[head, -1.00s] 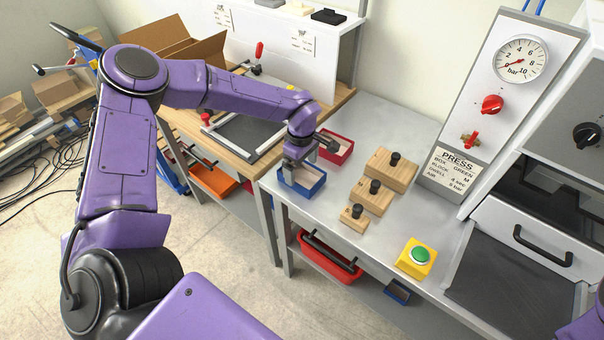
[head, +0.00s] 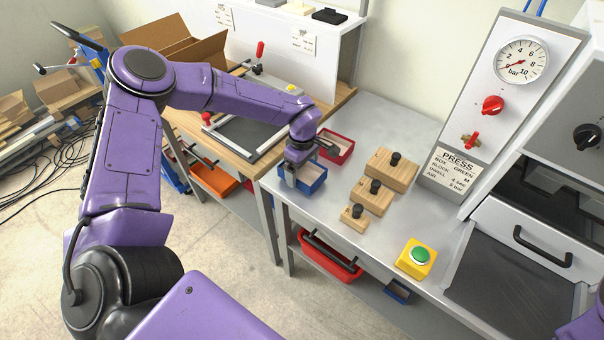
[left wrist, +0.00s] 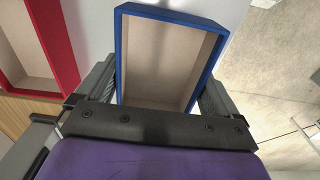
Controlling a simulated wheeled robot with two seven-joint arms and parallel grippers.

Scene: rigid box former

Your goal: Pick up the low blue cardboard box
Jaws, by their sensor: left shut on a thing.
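The low blue cardboard box (head: 312,187) is an open tray with a pale inside, at the left end of the grey press table. My left gripper (head: 297,170) reaches down over it and is shut on it. In the left wrist view the blue box (left wrist: 172,14) sits between the two fingers, one outside each long side. I cannot tell whether its underside is clear of the table. My right gripper is out of view; only a bit of purple arm shows at the lower right.
A red box (head: 338,148) stands just behind the blue one. Wooden blocks with black knobs (head: 392,168) stand to its right, then a yellow button box (head: 416,257) and the press (head: 480,150). The wooden bench (head: 265,160) adjoins at left.

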